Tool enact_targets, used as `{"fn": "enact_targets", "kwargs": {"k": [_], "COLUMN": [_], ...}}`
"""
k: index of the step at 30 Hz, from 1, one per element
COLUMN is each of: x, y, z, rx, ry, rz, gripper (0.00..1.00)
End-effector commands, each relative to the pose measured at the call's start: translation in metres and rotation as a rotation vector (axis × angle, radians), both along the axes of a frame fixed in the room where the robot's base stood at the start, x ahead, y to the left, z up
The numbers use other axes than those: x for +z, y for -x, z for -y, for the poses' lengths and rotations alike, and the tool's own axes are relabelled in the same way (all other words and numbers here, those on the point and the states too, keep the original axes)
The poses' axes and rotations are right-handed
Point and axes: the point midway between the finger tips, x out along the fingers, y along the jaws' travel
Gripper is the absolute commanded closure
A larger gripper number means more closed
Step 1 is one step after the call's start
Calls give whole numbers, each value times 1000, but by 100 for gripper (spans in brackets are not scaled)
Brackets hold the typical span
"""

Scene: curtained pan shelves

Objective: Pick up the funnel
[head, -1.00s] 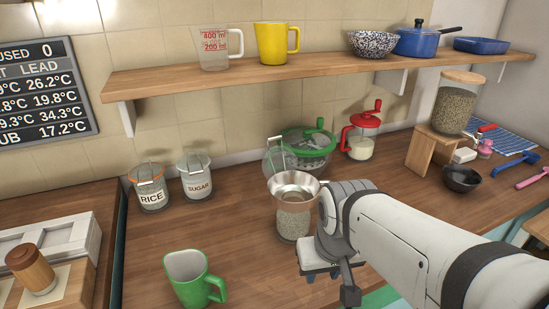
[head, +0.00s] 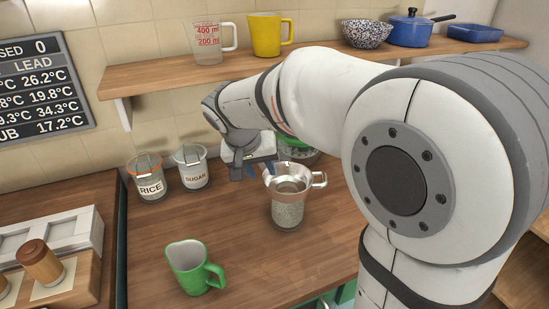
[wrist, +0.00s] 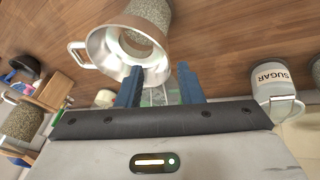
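The metal funnel (head: 291,172) sits upright in the mouth of a glass jar (head: 288,212) that holds grainy contents. A loop handle sticks out from its right side in the head view. In the wrist view the funnel (wrist: 103,48) shows at upper left, with the jar (wrist: 152,12) beyond it. My gripper (head: 252,171) is just left of and behind the funnel in the head view. In the wrist view its two blue fingers (wrist: 160,86) are apart, with the funnel's near rim close to their tips. I cannot tell whether they touch.
A rice jar (head: 147,178) and a sugar jar (head: 192,167) stand left of my gripper. A green mug (head: 190,267) stands in front, with clear counter around it. A wooden shelf (head: 180,84) with cups and pans runs above. My arm hides the right counter.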

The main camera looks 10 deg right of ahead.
Motion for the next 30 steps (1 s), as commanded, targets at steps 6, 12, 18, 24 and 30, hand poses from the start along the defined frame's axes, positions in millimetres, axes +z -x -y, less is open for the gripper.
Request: {"fn": "enact_targets", "kwargs": {"k": [6,12,18,24,30], "x": [-4,-24,-52,-66,-67], "y": [-20,-25,-30,-36,-36], "z": [-9,-1,11,16,16], "rx": [-22,-22,-23,-23,-23], "ry": [21,20,20,18,18], "rz": [27,26,24,29,29], "gripper": [66,66,66,66,66]}}
